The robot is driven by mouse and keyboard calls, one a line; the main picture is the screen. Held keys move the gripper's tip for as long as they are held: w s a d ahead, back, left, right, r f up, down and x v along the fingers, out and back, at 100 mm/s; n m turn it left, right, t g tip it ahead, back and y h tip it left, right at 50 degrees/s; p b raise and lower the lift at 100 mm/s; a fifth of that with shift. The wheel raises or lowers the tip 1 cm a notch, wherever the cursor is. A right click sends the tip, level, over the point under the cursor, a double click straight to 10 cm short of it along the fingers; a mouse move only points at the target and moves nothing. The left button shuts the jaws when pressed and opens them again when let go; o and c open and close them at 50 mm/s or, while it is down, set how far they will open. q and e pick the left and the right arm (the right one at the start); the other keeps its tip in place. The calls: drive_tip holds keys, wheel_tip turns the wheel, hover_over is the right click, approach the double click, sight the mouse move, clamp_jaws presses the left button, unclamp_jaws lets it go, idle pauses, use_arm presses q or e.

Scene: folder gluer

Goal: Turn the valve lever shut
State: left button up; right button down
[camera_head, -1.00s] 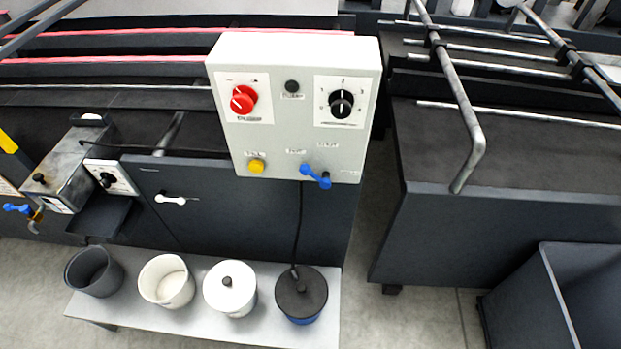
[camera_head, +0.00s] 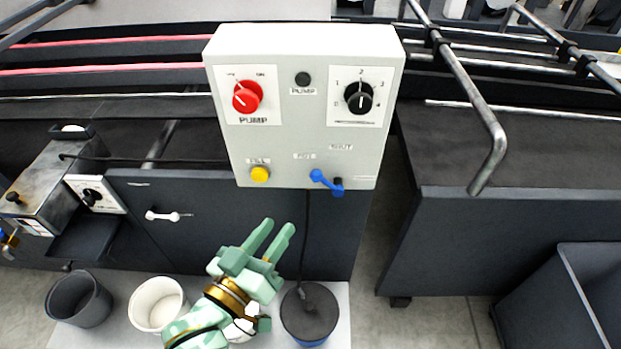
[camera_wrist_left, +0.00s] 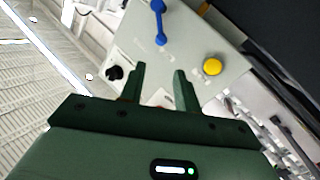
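A blue lever (camera_head: 327,183) is on the lower front of a pale control box (camera_head: 310,145). It slants down to the right, below small labels that seem to read "POT" and "SHUT". It also shows at the top of the left wrist view (camera_wrist_left: 158,22). My left gripper (camera_head: 278,228) is below and left of the lever, apart from it, with its fingers pointing up toward the box. Its two fingers are spread with nothing between them, as the left wrist view also shows (camera_wrist_left: 160,74). My right gripper is in neither view.
The box also bears a red pump knob (camera_head: 247,97), a black dial (camera_head: 358,97) and a yellow button (camera_head: 260,174). Pots stand below on a pale bench, including a white pot (camera_head: 157,303) and a lidded pot (camera_head: 309,316). A metal rail (camera_head: 470,100) is at right.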

sight(312, 178)
use_arm(q)
drive_tip(key=b+x, duration=0.2)
drive_tip(key=x, duration=1.2)
drive_tip(key=shift+w+f+b, duration=0.1)
drive_tip(key=shift+b, duration=0.25)
clamp_jaws()
